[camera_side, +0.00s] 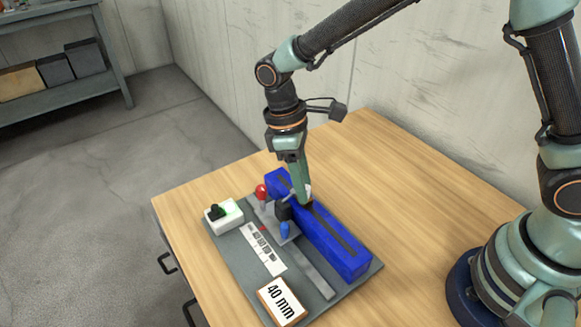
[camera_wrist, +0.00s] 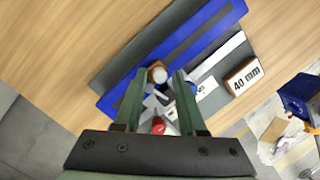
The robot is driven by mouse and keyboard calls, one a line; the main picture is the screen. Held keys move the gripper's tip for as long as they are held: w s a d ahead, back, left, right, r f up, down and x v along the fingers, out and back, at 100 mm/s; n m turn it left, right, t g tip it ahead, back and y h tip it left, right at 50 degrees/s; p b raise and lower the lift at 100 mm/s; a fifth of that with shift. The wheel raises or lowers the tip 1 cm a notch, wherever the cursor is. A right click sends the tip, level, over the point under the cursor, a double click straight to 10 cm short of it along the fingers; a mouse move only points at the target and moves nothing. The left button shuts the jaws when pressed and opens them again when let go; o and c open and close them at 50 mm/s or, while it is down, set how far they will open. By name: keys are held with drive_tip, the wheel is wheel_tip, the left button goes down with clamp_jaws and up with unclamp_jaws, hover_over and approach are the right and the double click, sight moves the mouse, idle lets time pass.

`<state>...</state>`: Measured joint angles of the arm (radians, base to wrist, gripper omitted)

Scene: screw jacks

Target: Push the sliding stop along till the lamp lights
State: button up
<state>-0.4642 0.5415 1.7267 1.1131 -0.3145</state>
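A blue rail block (camera_side: 335,243) with a dark slot lies along a grey base plate (camera_side: 225,250). Beside it is a grey carriage, seemingly the sliding stop (camera_side: 277,222), with a red ball knob (camera_side: 262,191), a black part and a blue knob (camera_side: 285,230). The red knob also shows in the wrist view (camera_wrist: 158,125). My gripper (camera_side: 305,200) points down at the rail beside the carriage. In the wrist view its green fingers (camera_wrist: 159,76) are apart, with a round pale-topped part (camera_wrist: 157,74) between them; contact is unclear. A white box (camera_side: 223,216) bears a dark piece and a green patch; whether this is a lit lamp is unclear.
A printed scale strip (camera_side: 264,250) with a red mark lies beside the carriage. A wooden-edged "40 mm" block (camera_side: 282,302) stands at the plate's near end. A grey bar (camera_side: 315,273) runs along the plate. The wooden table (camera_side: 400,180) is clear behind the rail.

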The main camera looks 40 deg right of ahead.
drive_tip(key=shift+s+d+v, duration=0.1)
drive_tip(key=shift+s+v, duration=0.15)
drive_tip(key=shift+v, duration=0.85)
drive_tip(key=shift+s+d+v, duration=0.15)
drive_tip(key=shift+s+v, duration=0.05)
drive_tip(key=shift+v, duration=0.9)
drive_tip(key=shift+s+d+v, duration=0.1)
drive_tip(key=shift+s+v, duration=0.15)
drive_tip(key=shift+v, duration=0.85)
drive_tip(key=shift+r, duration=0.2)
drive_tip(key=shift+d+r, duration=0.2)
drive_tip(key=shift+d, duration=0.05)
drive_tip(key=s+d+r+m+t, duration=0.3)
drive_tip(key=d+r+m+t, duration=0.1)
drive_tip(key=d, duration=0.4)
drive_tip(key=s+d+r+m+t+y, duration=0.1)
drive_tip(key=s+d+r+m+t, duration=0.2)
drive_tip(key=d, duration=0.6)
drive_tip(key=shift+r+m+t, duration=0.5)
drive_tip(key=shift+r+m, duration=0.4)
drive_tip(key=shift+m, duration=0.1)
